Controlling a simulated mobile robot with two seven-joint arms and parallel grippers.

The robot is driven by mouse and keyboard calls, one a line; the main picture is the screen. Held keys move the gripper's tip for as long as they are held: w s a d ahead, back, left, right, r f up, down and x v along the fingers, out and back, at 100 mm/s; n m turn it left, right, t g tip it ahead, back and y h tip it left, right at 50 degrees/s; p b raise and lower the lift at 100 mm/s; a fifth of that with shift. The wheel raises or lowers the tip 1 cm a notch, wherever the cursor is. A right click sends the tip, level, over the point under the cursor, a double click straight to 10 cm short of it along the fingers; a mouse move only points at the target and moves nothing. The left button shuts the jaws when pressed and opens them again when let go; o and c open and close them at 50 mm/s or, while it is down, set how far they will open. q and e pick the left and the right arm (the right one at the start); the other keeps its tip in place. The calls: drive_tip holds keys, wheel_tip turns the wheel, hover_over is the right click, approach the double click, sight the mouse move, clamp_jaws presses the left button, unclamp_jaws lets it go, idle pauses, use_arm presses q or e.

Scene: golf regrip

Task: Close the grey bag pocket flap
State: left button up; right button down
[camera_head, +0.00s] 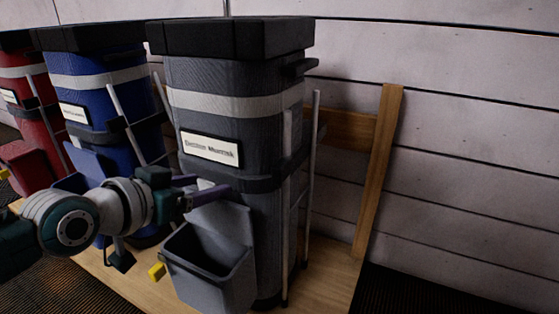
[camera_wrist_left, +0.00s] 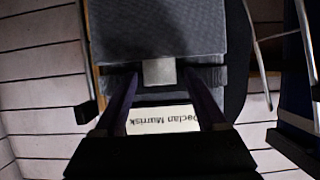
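The grey golf bag (camera_head: 245,115) stands upright with a white name label (camera_head: 210,149). Its pocket (camera_head: 205,268) is a grey box low on the front, with its top open. The grey flap (camera_head: 230,218) stands up at the back of the pocket. My left gripper (camera_head: 213,185) is at the flap's upper edge, its purple fingers apart. In the left wrist view, which is upside down, a pale tab (camera_wrist_left: 159,72) on the flap's edge (camera_wrist_left: 155,32) lies between the open fingertips (camera_wrist_left: 160,82). Contact with it cannot be told. My right gripper is out of view.
A blue bag (camera_head: 95,85) and a red bag (camera_head: 35,110) stand to the left on the wooden rack (camera_head: 325,275). Thin grey rods stand at the grey bag's right side. A wooden post (camera_head: 378,170) rises at right before the plank wall. A yellow block (camera_head: 157,271) is beside the pocket.

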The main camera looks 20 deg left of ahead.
use_arm(q)
clamp_jaws()
idle(0.3)
idle(0.9)
